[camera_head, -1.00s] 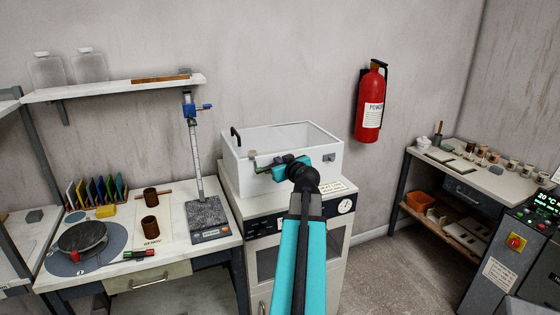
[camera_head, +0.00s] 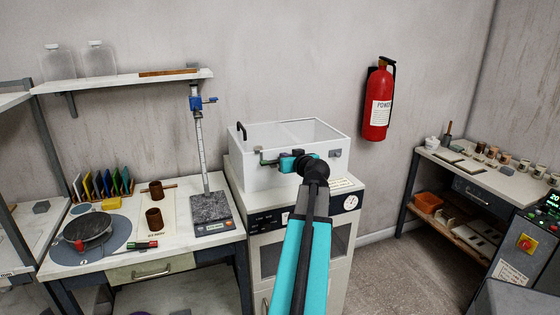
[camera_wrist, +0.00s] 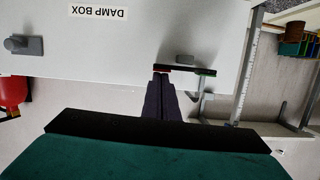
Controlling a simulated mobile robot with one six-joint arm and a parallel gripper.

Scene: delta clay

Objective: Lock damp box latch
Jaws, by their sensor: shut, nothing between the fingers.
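The damp box (camera_head: 245,178) is a white box with a clear top, standing on a cabinet. My gripper (camera_head: 276,163) is at its front face, left of the middle, with its fingers shut and empty. In the wrist view, which is upside down, the fingertips (camera_wrist: 161,72) are at one end of a dark lever (camera_wrist: 185,69) with a green tip. I cannot tell whether they touch it.
A height gauge (camera_head: 199,140) stands on the workbench left of the box. A wall shelf (camera_head: 125,80) hangs above the bench. A red fire extinguisher (camera_head: 377,100) hangs on the wall to the right. The floor (camera_head: 390,262) right of the cabinet is clear.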

